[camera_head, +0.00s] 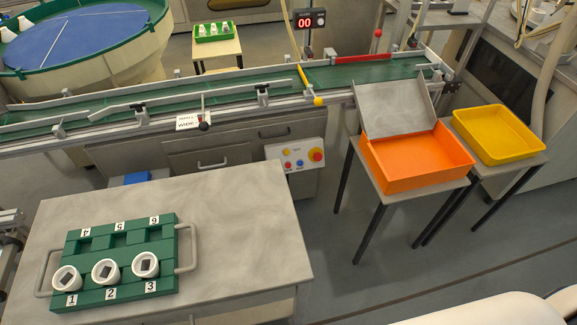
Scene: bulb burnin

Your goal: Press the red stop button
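A light grey control panel (295,156) is mounted on the front of the conveyor's base, just behind the grey table. A large round red button (317,155) sits at its right side and looks like the stop button. Neither of my grippers shows in the head view.
The grey table (235,220) holds a green numbered tray (130,235) with three white cups. The green conveyor (230,88) runs behind. An orange bin (415,158) and a yellow bin (497,135) stand at right. Floor is clear between table and stands.

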